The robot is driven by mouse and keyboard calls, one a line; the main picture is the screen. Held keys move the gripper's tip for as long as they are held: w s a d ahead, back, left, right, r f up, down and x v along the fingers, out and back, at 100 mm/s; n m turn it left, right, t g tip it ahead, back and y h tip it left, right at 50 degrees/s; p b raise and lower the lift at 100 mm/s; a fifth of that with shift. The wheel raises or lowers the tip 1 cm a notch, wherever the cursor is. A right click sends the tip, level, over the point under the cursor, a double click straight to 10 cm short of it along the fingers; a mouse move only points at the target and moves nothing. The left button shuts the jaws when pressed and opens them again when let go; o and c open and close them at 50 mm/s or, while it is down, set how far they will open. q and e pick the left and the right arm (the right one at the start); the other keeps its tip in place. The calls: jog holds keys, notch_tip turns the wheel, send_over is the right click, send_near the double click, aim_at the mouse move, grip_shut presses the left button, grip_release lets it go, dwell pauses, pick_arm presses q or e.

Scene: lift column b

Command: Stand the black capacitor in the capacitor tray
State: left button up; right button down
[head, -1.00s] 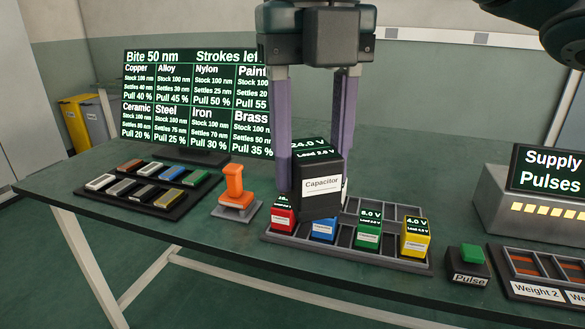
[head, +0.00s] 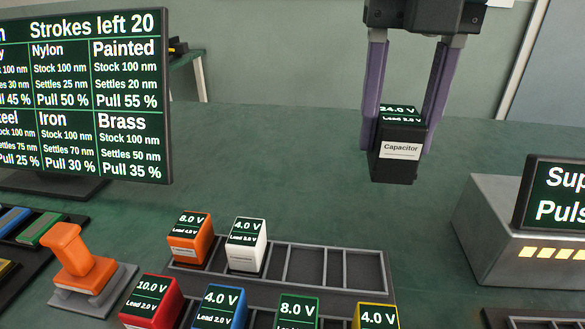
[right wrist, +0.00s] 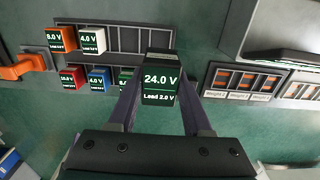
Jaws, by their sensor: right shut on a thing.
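The black capacitor (head: 399,151) is held upright between the two purple fingers of my right gripper (head: 405,135), in the air above and behind the tray in the head view. Its top reads 24.0 V in the right wrist view (right wrist: 159,82). The capacitor tray (head: 340,270) is grey with two rows of compartments. Its back row holds an orange capacitor (head: 190,240) and a white one (head: 246,246) at the left; several compartments to their right are empty. The front row holds red (head: 152,302), blue (head: 216,308), green (head: 297,312) and yellow (head: 375,316) capacitors. My left gripper is out of view.
An orange-handled tool (head: 82,262) stands left of the tray. A screen (head: 88,95) stands at the back left. A grey supply box (head: 490,235) is on the right. The table behind the tray is clear.

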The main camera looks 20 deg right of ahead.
jog(key=shift+s+f+b, duration=0.1)
jog(key=shift+f+b, duration=1.15)
jog(key=shift+f, duration=7)
jog(key=shift+f, duration=0.2)
jog(key=shift+c, duration=1.6)
grip_release()
jog(key=shift+r, duration=0.1)
